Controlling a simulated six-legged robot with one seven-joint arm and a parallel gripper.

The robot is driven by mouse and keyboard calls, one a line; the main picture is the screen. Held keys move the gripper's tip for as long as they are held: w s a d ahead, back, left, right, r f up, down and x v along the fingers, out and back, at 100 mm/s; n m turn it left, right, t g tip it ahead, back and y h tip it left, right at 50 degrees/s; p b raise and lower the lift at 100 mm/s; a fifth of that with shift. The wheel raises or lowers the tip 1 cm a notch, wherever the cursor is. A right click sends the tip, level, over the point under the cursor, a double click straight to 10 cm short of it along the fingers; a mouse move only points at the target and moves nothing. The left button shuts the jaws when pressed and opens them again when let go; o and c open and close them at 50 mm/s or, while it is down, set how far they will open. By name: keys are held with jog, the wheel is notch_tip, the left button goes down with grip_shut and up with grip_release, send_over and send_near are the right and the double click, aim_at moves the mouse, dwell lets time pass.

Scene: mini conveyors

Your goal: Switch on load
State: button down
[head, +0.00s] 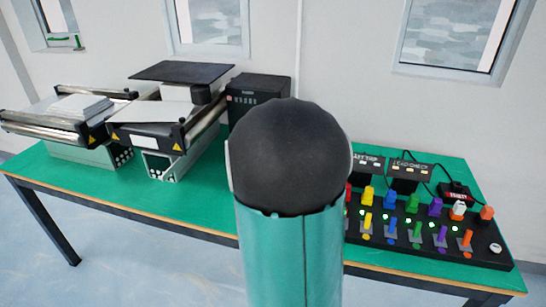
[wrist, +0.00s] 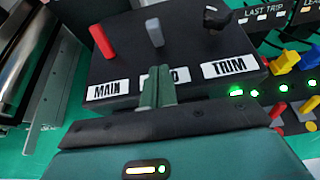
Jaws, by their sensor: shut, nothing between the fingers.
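In the wrist view a dark control box (wrist: 125,72) carries a red lever (wrist: 102,41) above a MAIN label, a grey lever (wrist: 154,32) above a middle label, and a black knob (wrist: 216,18) above a TRIM label (wrist: 229,67). The middle label (wrist: 181,75) is mostly covered by my fingers, and only its last letters show. My gripper (wrist: 159,72) is shut and empty, its green fingertips just below the grey lever in the picture, with a gap between them. Whether the fingers touch the box is unclear. In the head view my own arm hides the gripper and this box.
A black board (head: 400,237) with several coloured plugs, switches and green lights stands right on the green table (head: 205,197). Dark display units (head: 409,169) stand behind it. Roller conveyors (head: 62,124) stand left, with a black box (head: 258,93) at the back. The front-left tabletop is clear.

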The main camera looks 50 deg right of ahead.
jog(key=d, duration=0.1)
jog(key=w+d, duration=0.1)
jog(key=d+r, duration=0.1)
jog(key=shift+w+d, duration=0.25)
jog(key=shift+d, duration=0.05)
jog(key=shift+r, duration=0.1)
jog(key=shift+w+d+r, duration=0.15)
jog(key=shift+d+r, duration=0.15)
jog(key=shift+r, duration=0.1)
jog(key=shift+w+d+r, duration=0.15)
jog(key=shift+d+r, duration=0.1)
jog(key=shift+w+d+r, duration=0.2)
jog(key=shift+d+r, duration=0.15)
jog(key=shift+d, duration=0.2)
jog(key=shift+r, duration=0.1)
jog(key=shift+r, duration=0.7)
